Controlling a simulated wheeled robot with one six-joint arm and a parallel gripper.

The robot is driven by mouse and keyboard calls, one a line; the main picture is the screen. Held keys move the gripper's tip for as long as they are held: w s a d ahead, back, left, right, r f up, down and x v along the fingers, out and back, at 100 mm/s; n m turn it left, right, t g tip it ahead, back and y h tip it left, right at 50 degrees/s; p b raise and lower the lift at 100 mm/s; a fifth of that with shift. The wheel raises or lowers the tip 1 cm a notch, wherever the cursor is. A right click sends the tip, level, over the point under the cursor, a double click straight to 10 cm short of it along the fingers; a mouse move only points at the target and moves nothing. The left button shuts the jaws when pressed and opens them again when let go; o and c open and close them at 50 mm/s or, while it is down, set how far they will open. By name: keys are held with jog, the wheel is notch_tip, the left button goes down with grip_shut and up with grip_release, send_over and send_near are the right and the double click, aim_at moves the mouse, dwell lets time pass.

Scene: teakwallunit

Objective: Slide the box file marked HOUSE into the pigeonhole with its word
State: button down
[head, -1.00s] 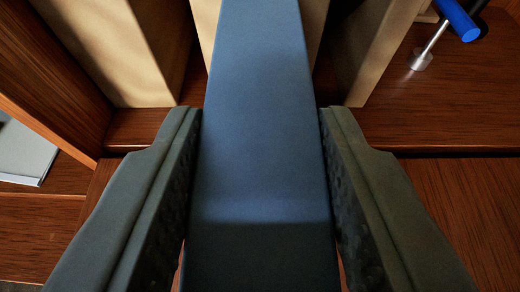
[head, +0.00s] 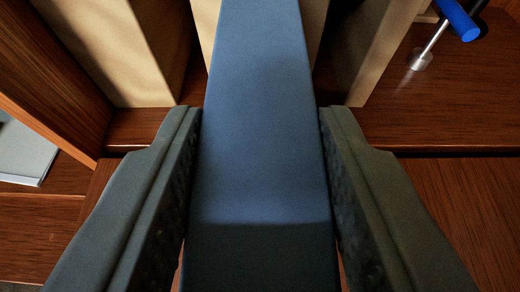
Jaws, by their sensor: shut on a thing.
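A blue box file (head: 260,150) fills the middle of the head view, its long narrow face toward me and its far end running out of the top of the picture. My gripper (head: 260,125) is shut on it, one dark finger on each side. No word shows on the face I see, so I cannot read its marking. The file's far part lies between cream upright pieces at the top, over the wooden shelf (head: 440,115). No pigeonhole words are in view.
A cream upright block (head: 125,50) stands left of the file and another (head: 375,50) to its right. A wooden upright panel (head: 50,85) is at the left, with a pale grey flat thing (head: 22,150) beyond it. A blue-handled metal thing (head: 440,35) stands at upper right.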

jog(key=shift+w, duration=5.9)
dwell(0.7)
jog(key=c, duration=0.9)
grip_release()
jog(key=shift+o, duration=0.3)
jog(key=v, duration=1.7)
jog(key=shift+s+r, duration=0.1)
jog(key=shift+s, duration=0.05)
